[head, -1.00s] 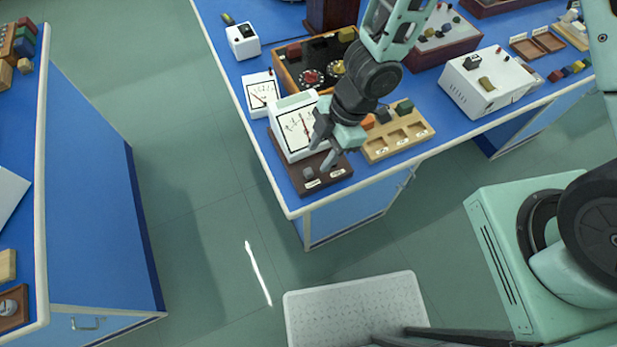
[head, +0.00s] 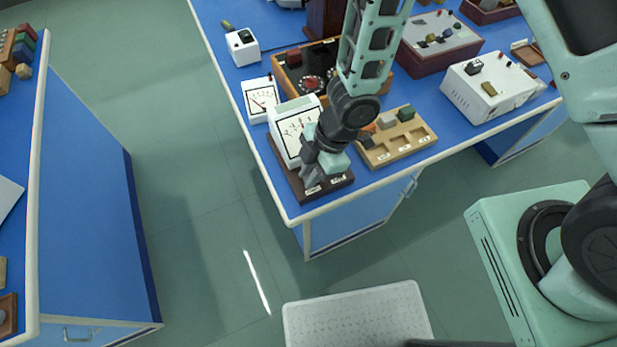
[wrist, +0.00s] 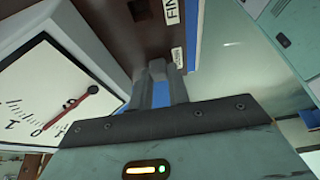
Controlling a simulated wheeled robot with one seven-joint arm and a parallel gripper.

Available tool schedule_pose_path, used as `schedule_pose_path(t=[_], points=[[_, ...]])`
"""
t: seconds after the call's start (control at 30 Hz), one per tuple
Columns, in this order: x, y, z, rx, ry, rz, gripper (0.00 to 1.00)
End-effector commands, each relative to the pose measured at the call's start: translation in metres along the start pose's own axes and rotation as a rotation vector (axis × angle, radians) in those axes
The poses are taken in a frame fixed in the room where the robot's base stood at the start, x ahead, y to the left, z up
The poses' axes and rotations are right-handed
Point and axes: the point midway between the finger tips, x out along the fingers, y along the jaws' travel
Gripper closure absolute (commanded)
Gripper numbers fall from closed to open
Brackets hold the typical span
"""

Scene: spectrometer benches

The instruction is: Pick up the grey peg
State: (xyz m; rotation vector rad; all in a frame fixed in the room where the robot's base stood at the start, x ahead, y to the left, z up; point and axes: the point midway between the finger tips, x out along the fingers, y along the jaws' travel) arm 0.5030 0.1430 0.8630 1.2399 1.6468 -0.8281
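The grey peg (wrist: 157,67) shows in the wrist view between my fingertips, above the dark brown base (wrist: 105,18). My gripper (wrist: 158,78) has its fingers close together with the peg filling the gap at the tips. In the head view, my gripper (head: 311,179) points down at the front of the dark brown base (head: 290,181), just before the large white meter (head: 294,134). The peg is hidden there behind the fingers. Whether the peg is clear of the base cannot be told.
A tan tray (head: 404,150) with coloured blocks stands right of my gripper. A smaller white meter (head: 260,98) and an open wooden box (head: 284,82) stand behind. The bench (head: 303,209) ends just in front of the base.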

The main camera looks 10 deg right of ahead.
Motion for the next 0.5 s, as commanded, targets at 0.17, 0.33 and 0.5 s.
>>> schedule_pose_path(t=[0.17,0.33,0.5], points=[[0.000,0.000,0.000,0.000,0.000,0.000,1.00],[-0.001,0.000,0.000,0.000,0.000,0.000,1.00],[-0.017,0.001,-0.007,0.002,0.002,0.001,1.00]])
